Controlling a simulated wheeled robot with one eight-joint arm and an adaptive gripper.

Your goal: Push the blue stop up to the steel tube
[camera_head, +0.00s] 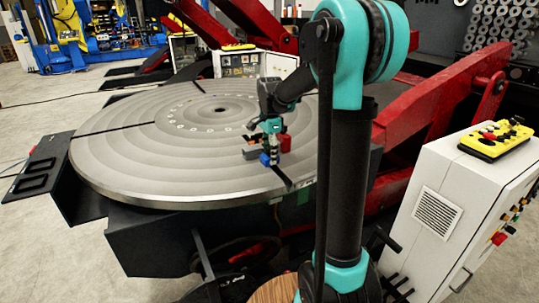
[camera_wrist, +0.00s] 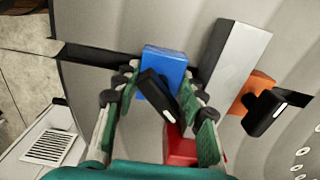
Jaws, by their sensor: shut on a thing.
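The blue stop (camera_wrist: 165,62) is a block with a black handle (camera_wrist: 158,92) on the round table. It is between the two fingers of my gripper (camera_wrist: 160,78) in the wrist view, and my gripper is shut on it. The steel tube (camera_wrist: 236,58) is a pale grey bar lying to the right of the stop. In the head view the blue stop (camera_head: 265,160) shows small below my gripper (camera_head: 269,151); the tube is hard to make out there.
An orange block (camera_wrist: 254,88) with a black handle stands on the tube's far side. A red block (camera_wrist: 180,147) is below, partly hidden by my gripper. The round table (camera_head: 130,165) has dark slots and is otherwise mostly clear. A white cabinet (camera_head: 440,215) stands at the right.

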